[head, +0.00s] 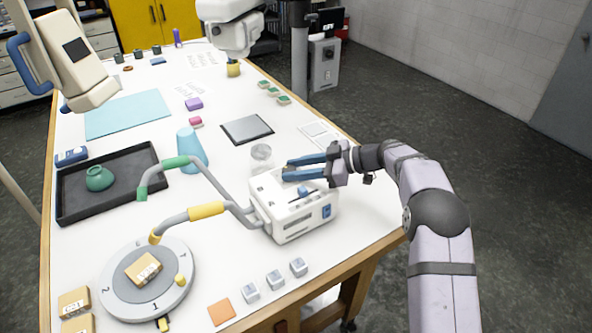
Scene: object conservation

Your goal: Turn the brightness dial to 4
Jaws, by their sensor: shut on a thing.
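A white light-source box (290,222) with two grey bent arms stands at the right of the table. One arm ends in a green tip (142,193), the other in a yellow tip (155,237). A blue slider (303,192) shows on its top and a blue switch (326,211) on its front. My gripper (287,169) reaches in from the right, its blue fingers low over the box's back top edge. The fingers are shut on the brightness dial, which they mostly hide. I cannot read the dial's setting or scale.
A clear glass jar (262,157) stands close behind the box. A round numbered turntable (183,298) carries a small box at front left. Grey cubes (275,280) lie in front. A dark tray (70,208) and blue cup (192,150) are left. The right edge is near.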

